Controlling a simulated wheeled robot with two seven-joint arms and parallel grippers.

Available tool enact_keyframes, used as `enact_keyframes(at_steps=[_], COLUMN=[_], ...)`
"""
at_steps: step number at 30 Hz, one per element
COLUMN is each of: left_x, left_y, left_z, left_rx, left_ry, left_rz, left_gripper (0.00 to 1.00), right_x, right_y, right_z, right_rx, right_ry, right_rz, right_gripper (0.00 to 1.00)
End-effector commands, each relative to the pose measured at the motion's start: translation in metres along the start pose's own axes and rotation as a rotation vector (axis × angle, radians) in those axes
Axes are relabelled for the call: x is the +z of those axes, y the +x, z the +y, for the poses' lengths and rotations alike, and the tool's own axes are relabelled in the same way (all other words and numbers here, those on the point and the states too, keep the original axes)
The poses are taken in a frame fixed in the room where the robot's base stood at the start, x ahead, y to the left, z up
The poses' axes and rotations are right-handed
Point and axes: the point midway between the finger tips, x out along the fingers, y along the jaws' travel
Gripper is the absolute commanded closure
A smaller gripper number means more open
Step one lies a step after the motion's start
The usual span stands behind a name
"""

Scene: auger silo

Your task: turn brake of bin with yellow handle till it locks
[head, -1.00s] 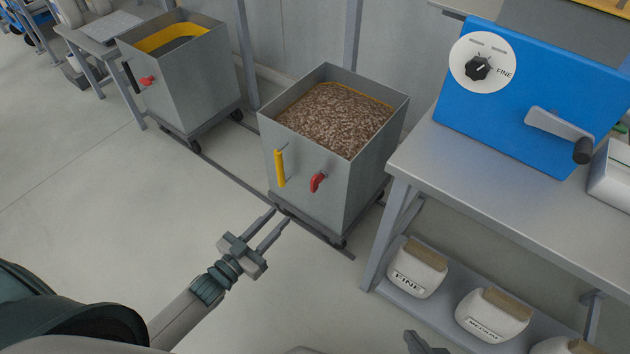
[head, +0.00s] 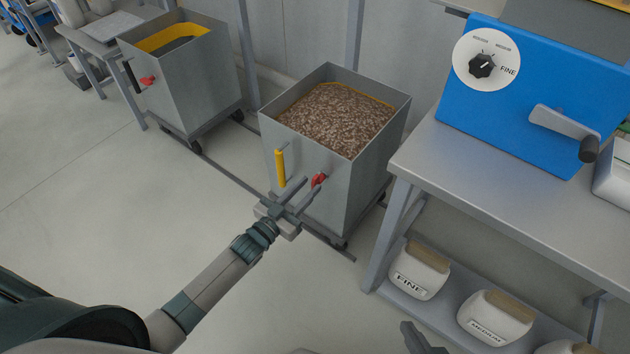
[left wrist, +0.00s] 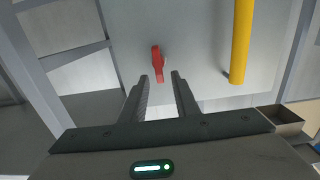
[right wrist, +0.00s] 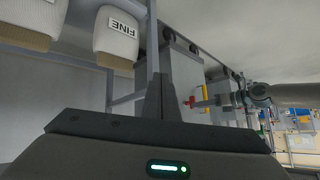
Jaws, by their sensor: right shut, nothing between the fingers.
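The bin (head: 302,156) with the yellow handle (head: 281,167) stands mid-scene, full of brown granules. Its red brake lever (head: 318,179) sits on the front face, right of the handle. In the left wrist view the red brake (left wrist: 158,62) points roughly down the picture, and the yellow handle (left wrist: 241,40) is to its right. My left gripper (head: 303,188) is open in front of the bin. Its fingertips (left wrist: 160,76) lie on either side of the brake's lower end; contact cannot be told. My right gripper (head: 412,335) is shut and empty, low in front; it also shows in the right wrist view (right wrist: 160,78).
A second bin (head: 190,85) with a black handle and red brake stands behind left. A grey bench (head: 480,190) with a blue machine (head: 530,105) is at the right. White containers (head: 420,270) stand on its lower shelf. The floor at left is clear.

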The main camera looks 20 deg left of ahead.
Motion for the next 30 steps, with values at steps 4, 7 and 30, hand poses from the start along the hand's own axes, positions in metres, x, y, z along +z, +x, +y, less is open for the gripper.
enact_keyframes(at_steps=[4, 7, 30], left_x=[0.000, 0.000, 0.001], left_y=[0.023, 0.033, 0.041], left_z=[0.000, 0.000, 0.000], left_rx=[0.000, 0.000, 0.000], left_ry=[-0.001, -0.001, 0.000], left_rz=[0.001, 0.001, -0.002], left_gripper=[0.72, 0.72, 1.00], right_x=[-0.009, -0.014, -0.020], right_y=[0.003, 0.003, 0.004], right_z=[-0.001, -0.002, -0.003], right_rx=[-0.002, -0.003, -0.003], right_ry=[-0.008, -0.011, -0.014], right_rz=[0.051, 0.077, 0.103], right_gripper=[1.00, 1.00, 1.00])
